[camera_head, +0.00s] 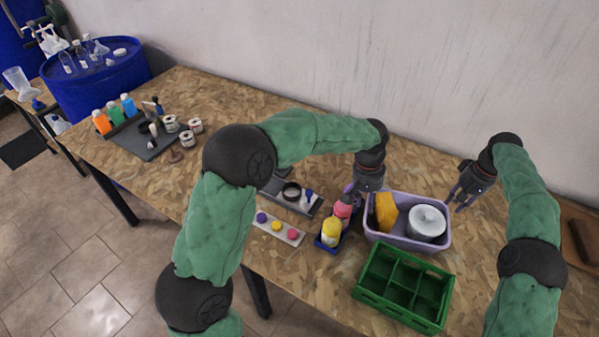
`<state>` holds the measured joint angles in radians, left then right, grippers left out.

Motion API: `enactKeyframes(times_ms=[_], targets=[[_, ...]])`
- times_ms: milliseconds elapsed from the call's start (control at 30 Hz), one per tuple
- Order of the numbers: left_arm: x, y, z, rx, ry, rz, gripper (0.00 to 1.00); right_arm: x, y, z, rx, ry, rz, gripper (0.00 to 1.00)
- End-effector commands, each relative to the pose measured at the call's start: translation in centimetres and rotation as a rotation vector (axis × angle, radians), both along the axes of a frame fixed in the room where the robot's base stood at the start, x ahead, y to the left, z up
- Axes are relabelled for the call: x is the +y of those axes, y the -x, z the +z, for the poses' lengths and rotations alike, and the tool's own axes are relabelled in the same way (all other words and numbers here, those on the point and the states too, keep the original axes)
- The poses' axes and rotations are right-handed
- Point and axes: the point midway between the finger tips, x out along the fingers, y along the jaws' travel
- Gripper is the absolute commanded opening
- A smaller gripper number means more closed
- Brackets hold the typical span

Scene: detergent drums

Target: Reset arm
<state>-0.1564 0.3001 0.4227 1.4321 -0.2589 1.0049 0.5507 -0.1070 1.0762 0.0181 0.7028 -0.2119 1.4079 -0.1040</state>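My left gripper (356,195) hangs over the table, just above and right of a pink bottle (343,208) in a small blue holder (329,245). Its fingers are small and partly hidden by its own body, so I cannot tell whether they are open or touch the bottle. A yellow bottle (331,232) stands in the same holder. My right gripper (458,201) points down above the table, right of the lilac bin (408,243). Its fingers look apart with nothing between them.
The lilac bin holds a yellow item (386,211) and a white round container (427,222). A green divided crate (403,287) stands in front. A strip with coloured caps (277,227) and a grey tray (290,195) lie left. The wall (400,70) borders the table's back.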

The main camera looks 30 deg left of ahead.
Motion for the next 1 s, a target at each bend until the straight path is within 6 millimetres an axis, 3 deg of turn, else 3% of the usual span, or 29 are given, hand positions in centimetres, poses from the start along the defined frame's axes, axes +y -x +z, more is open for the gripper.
enactKeyframes(times_ms=[200,767,867,1000], targets=[[0.0,0.0,0.0,0.0,0.0,0.0,0.31,-0.2,0.0,1.6,0.0,0.0,0.0,0.31],[0.0,0.0,0.0,0.0,0.0,0.0,0.31,-0.3,0.0,1.8,0.001,0.0,-0.001,0.31],[0.0,0.0,0.8,0.0,0.0,0.0,0.31,-0.3,0.0,2.5,0.0,0.0,-0.001,0.31],[0.0,0.0,3.5,0.0,0.0,0.0,0.31,-0.3,-0.1,5.3,0.0,0.0,-0.001,0.31]])
